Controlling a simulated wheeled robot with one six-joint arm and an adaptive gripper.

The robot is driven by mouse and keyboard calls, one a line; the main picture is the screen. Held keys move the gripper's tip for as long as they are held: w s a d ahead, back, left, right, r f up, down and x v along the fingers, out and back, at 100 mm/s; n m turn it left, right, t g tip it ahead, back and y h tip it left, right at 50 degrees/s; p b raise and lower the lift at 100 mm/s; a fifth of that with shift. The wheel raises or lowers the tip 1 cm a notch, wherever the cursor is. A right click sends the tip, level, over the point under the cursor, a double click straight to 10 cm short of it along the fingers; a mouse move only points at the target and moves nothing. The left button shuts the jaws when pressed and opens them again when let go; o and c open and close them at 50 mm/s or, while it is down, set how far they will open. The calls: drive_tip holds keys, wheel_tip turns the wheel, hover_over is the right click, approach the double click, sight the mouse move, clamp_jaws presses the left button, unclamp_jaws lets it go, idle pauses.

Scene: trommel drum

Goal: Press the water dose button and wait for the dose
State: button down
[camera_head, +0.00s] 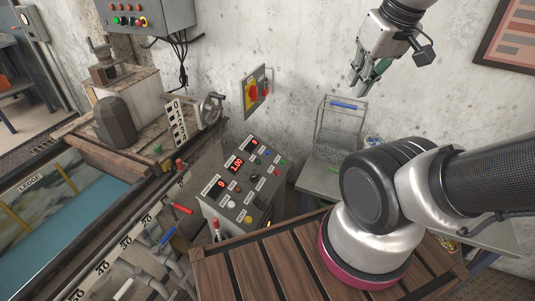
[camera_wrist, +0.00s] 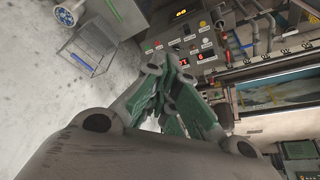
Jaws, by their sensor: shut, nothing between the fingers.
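The grey sloped control panel (camera_head: 262,205) stands left of centre in the head view, with red number displays, small labels and several coloured buttons and knobs. One display (camera_head: 237,163) seems to read 1.00. The labels are too small to read, so I cannot tell which button is the water dose button. My gripper (camera_head: 358,88) is shut and empty, raised in front of the pale wall, up and to the right of the panel and well apart from it. In the wrist view, my shut fingers (camera_wrist: 172,68) overlap part of the panel (camera_wrist: 185,45), hiding some of its face.
A wire basket (camera_head: 341,128) stands on a grey table right of the panel. A yellow switch plate (camera_head: 255,91) and a grey control box (camera_head: 146,15) are on the wall. A water trough (camera_head: 75,210) lies left. A slatted wooden platform (camera_head: 270,268) is in front.

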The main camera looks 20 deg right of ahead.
drive_tip(key=w+d+f+n, duration=0.1)
drive_tip(key=w+f, duration=0.7)
drive_tip(key=f, duration=0.9)
drive_tip(key=w+d+f+n+g, duration=0.1)
drive_tip(key=w+f, duration=0.7)
drive_tip(key=f, duration=0.8)
drive_tip(key=w+d+f+n, duration=0.1)
drive_tip(key=w+d+f, duration=0.1)
drive_tip(key=w+f, duration=1.1)
wheel_tip(320, 180, down, 7)
drive_tip(key=w+a+n+t+y, duration=0.1)
drive_tip(key=w+a+t, duration=0.1)
drive_tip(key=t, duration=0.1)
drive_tip(key=w+r+n+t+y, duration=0.1)
drive_tip(key=w+r+n+t, duration=0.1)
drive_tip(key=w+r+t, duration=0.5)
drive_tip(key=w+a+r, duration=0.1)
drive_tip(key=w+r, duration=0.2)
drive_tip(key=shift+r, duration=0.4)
drive_tip(key=shift+f, duration=0.15)
